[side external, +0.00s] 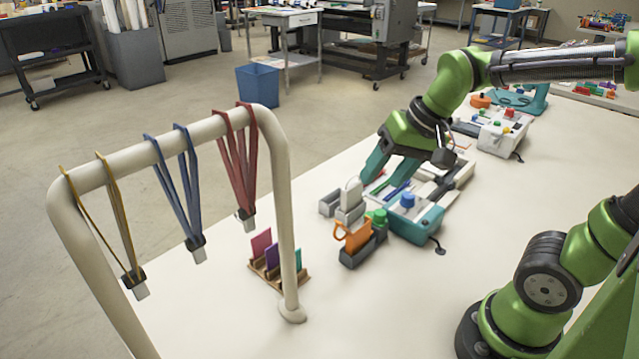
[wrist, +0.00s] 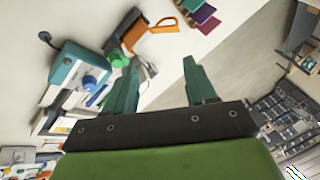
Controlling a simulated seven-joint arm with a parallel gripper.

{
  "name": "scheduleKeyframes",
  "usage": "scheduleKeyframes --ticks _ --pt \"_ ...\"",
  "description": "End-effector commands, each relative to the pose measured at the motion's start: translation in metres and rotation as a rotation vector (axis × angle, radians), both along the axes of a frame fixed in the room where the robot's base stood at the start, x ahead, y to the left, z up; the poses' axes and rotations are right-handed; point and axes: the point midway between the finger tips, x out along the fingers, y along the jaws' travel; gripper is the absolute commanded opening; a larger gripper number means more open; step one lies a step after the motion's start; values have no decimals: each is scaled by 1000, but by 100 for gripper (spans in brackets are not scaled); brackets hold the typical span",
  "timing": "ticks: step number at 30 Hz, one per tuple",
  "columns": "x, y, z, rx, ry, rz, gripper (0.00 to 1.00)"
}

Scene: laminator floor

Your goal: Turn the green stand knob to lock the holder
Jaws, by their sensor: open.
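The green knob (side external: 378,215) sits on a low dark grey stand (side external: 352,257), beside an orange looped piece (side external: 354,237). In the wrist view the green knob (wrist: 117,60) shows just left of the left finger's tip, with the orange piece (wrist: 162,26) above it. A light grey upright piece (side external: 350,197), perhaps the holder, stands behind the knob in the side view. My gripper (side external: 375,186) is open and empty, its teal fingers angled down behind the knob, apart from it. The gripper (wrist: 160,62) also shows wide open in the wrist view.
A teal and white box with a blue knob (side external: 408,200) stands right of the stand. A cream rail (side external: 287,220) with hanging colored straps rises at the left. A wooden rack (side external: 282,282) holds colored cards. The front of the white table (side external: 380,310) is clear.

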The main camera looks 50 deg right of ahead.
Motion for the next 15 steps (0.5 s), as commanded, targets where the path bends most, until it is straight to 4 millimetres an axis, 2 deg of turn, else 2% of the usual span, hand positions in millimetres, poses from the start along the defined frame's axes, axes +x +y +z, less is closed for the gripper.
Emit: scheduleKeyframes --ticks 1,3,9,12,15 --pt "15 -12 -4 20 75 -86 56" --pt "31 -30 -8 44 175 -237 56" --pt "63 -82 -16 60 406 -741 56" --pt "69 -97 -10 65 453 -963 56" --pt "67 -100 0 86 463 -1092 56"
